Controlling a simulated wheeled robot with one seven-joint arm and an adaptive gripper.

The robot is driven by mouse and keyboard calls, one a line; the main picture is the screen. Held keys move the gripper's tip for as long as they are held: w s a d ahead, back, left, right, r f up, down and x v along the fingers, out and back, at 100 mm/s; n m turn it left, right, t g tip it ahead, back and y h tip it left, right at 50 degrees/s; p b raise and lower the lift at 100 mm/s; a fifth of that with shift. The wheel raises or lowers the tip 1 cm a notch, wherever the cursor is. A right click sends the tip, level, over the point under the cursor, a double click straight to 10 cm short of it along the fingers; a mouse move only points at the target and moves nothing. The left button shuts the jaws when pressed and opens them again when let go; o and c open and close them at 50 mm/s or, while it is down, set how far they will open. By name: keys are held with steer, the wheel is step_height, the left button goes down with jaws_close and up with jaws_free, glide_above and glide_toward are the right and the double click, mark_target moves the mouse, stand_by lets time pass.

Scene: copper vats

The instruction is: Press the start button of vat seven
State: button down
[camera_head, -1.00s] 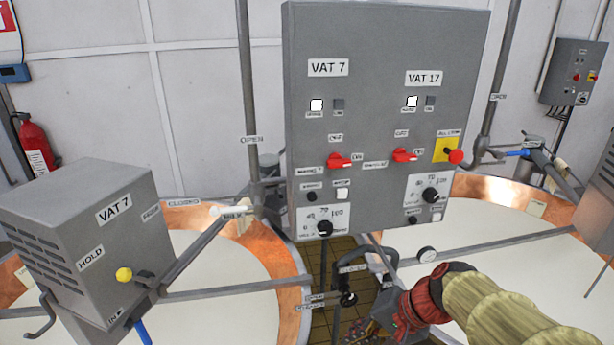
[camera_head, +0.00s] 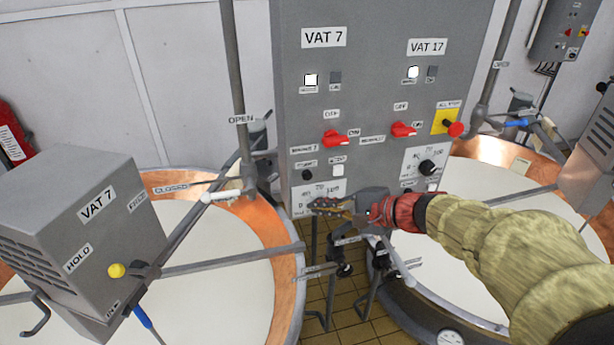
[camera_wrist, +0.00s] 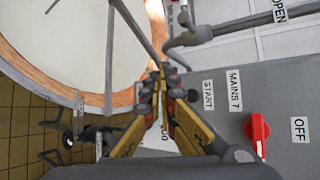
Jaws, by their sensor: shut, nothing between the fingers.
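The grey control panel (camera_head: 380,90) stands ahead, with the VAT 7 label (camera_head: 324,37) at its upper left. The small black start button (camera_head: 308,174) of vat seven is under a START label (camera_head: 303,163); the label also shows in the wrist view (camera_wrist: 208,95). A white stop button (camera_head: 338,171) sits to its right. My gripper (camera_head: 314,206) is shut and empty, its tips pointing left, below the start button and in front of the vat seven dial, which it partly covers.
A red mains switch (camera_head: 335,139) is above the buttons. A yellow-backed red all-stop knob (camera_head: 453,129) is at the panel's right. Copper vats (camera_head: 285,262) with white contents lie on both sides. A grey VAT 7 box (camera_head: 80,235) stands left. Pipes and valves (camera_head: 344,270) are below my gripper.

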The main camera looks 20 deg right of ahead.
mark_target(307, 176)
steer(key=shift+w, duration=0.15)
steer(key=w+p, duration=0.1)
steer(key=w, duration=0.7)
steer(key=shift+w+p, duration=0.25)
steer(key=shift+p, duration=0.1)
steer(key=shift+w, duration=0.15)
stand_by(1.2)
steer(key=shift+w+b, duration=0.25)
steer(key=shift+b, duration=0.2)
steer(key=shift+w, duration=0.45)
stand_by(0.6)
steer(key=shift+s+b, duration=0.1)
steer(key=shift+b, duration=0.25)
steer(key=shift+s+b, duration=0.4)
steer(key=shift+s, duration=0.4)
